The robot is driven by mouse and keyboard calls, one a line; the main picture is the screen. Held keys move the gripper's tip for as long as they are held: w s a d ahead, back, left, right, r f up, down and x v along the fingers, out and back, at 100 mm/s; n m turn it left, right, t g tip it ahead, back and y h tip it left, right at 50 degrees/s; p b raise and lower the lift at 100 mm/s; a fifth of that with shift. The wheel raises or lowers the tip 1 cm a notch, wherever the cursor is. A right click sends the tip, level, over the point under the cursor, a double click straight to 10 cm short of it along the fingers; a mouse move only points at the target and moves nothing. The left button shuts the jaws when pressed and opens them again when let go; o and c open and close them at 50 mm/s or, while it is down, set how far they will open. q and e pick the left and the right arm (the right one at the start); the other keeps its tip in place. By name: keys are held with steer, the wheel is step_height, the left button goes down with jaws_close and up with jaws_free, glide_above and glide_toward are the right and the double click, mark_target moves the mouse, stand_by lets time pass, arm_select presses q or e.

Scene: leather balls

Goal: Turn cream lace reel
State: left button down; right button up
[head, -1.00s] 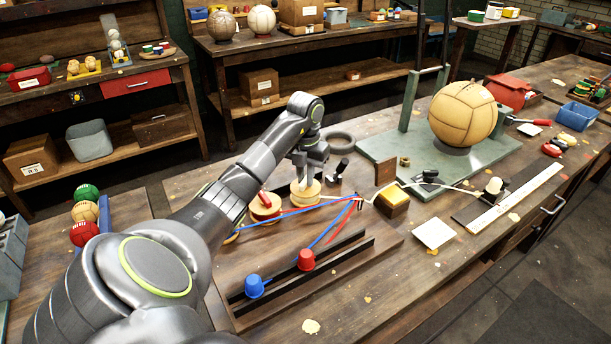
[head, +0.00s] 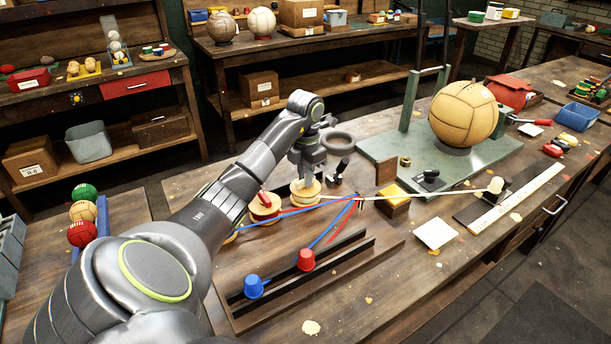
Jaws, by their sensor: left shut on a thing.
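The cream lace reel (head: 306,194) stands on the wooden board, a pale round spool. My left gripper (head: 307,174) points down over it and is shut on it from above; its fingers hide the reel's top. A cream lace (head: 440,194) runs nearly straight from the reel side, past a small dark guide (head: 360,198), to a cream knob (head: 495,185) at the right. My right gripper is not in view.
A reel with a red handle (head: 265,207) is close left of my gripper. A yellow-topped block (head: 395,194) and a green stand (head: 480,155) with a tan ball (head: 463,114) are to the right.

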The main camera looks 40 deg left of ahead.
arm_select(q)
steer(key=shift+m, duration=1.3)
steer(key=c, duration=1.4)
jaws_free()
steer(key=shift+c, duration=0.2)
steer(key=shift+r, duration=0.15)
step_height(320, 180, up, 17)
steer(key=p, duration=1.7)
